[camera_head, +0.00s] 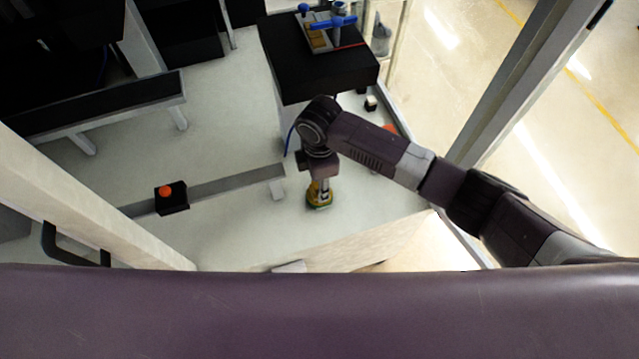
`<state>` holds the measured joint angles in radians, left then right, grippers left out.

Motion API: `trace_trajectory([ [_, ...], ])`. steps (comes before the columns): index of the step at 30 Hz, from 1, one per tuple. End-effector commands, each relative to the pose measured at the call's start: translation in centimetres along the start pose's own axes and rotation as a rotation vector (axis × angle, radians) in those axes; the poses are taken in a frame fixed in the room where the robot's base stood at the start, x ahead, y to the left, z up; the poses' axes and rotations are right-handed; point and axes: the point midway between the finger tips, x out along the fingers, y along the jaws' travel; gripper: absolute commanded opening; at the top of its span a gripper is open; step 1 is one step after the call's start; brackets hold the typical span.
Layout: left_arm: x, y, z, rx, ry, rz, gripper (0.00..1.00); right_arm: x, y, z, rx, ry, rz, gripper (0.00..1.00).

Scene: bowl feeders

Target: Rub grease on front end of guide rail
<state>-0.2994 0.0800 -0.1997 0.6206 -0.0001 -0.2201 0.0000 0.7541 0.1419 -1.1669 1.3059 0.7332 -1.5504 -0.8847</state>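A grey guide rail (238,182) stands on a short leg on the pale work surface, left of my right gripper. Another dark rail (100,108) with light legs lies farther up left; I cannot tell which is meant. My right arm reaches in from the right, and my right gripper (321,185) points down just right of the near rail's end. A small yellow and dark green round item (319,200), perhaps a grease tin, is directly under it. The fingers are too small and partly covered to tell open from shut. My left gripper is not in view.
A black box with an orange knob (172,198) sits at the near rail. A black block (318,82) carries a fixture with blue handles (332,23) at the back. A frame post (525,80) stands at right. The surface's front right is clear.

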Motion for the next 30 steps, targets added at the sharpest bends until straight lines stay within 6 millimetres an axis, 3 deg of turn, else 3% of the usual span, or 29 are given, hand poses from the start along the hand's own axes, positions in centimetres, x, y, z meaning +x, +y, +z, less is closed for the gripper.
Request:
trace_trajectory([
  [30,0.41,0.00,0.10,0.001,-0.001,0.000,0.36,0.83,-0.01,-0.03,0.000,0.000,0.000,0.13],
])
